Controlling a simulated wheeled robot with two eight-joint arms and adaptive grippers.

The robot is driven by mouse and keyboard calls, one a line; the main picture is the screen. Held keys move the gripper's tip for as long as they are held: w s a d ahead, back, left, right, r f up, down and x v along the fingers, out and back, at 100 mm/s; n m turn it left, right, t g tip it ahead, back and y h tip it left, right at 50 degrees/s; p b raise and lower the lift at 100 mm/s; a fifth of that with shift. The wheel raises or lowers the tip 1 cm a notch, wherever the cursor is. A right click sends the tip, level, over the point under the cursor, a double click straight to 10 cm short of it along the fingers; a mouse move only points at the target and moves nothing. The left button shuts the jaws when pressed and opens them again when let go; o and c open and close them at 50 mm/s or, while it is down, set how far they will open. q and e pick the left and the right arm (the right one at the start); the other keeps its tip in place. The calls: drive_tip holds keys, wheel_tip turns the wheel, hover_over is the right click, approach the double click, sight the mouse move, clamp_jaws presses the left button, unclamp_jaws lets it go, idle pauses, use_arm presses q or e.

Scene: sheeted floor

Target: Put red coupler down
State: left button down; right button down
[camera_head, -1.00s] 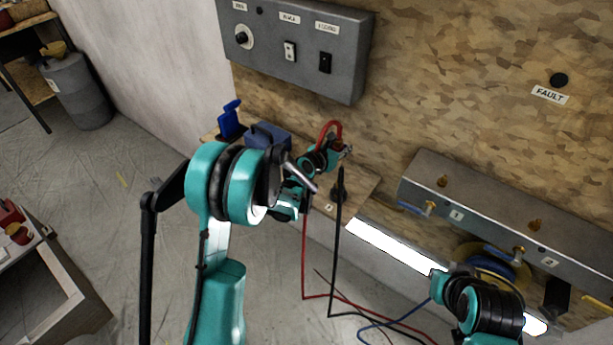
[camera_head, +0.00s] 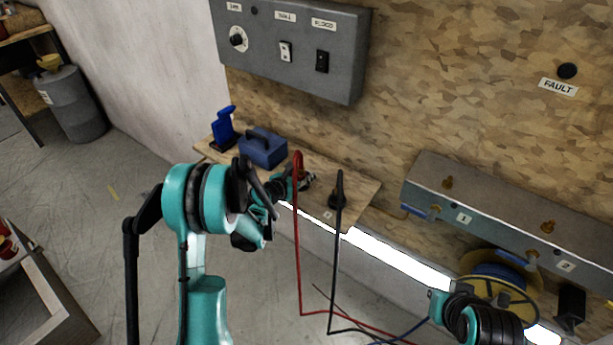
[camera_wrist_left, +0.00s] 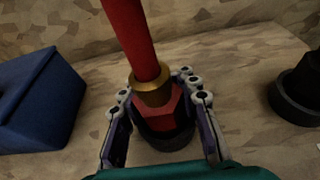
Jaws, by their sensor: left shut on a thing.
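The red coupler (camera_wrist_left: 169,108) is a red hex body with a brass collar and a red hose (camera_wrist_left: 133,35) rising from it. In the left wrist view it stands between the fingers of my left gripper (camera_wrist_left: 165,118), which is shut on it. A dark round part shows around its lower end, close over the wooden shelf; I cannot tell whether it rests there. In the head view my left gripper (camera_head: 303,180) is at the shelf (camera_head: 357,199), and the red hose loops up from it. My right arm shows at lower right, but its fingers are not in view.
A blue box with a handle (camera_head: 263,147) stands left of the gripper, a blue stand (camera_head: 223,128) beyond it. A black coupler with a black hose (camera_head: 338,197) stands to the right. The grey switch box (camera_head: 290,48) hangs above. The grey manifold (camera_head: 480,207) is at right.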

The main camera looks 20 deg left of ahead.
use_arm(q)
drive_tip(key=shift+r, duration=0.15)
drive_tip(key=c, duration=1.1)
unclamp_jaws()
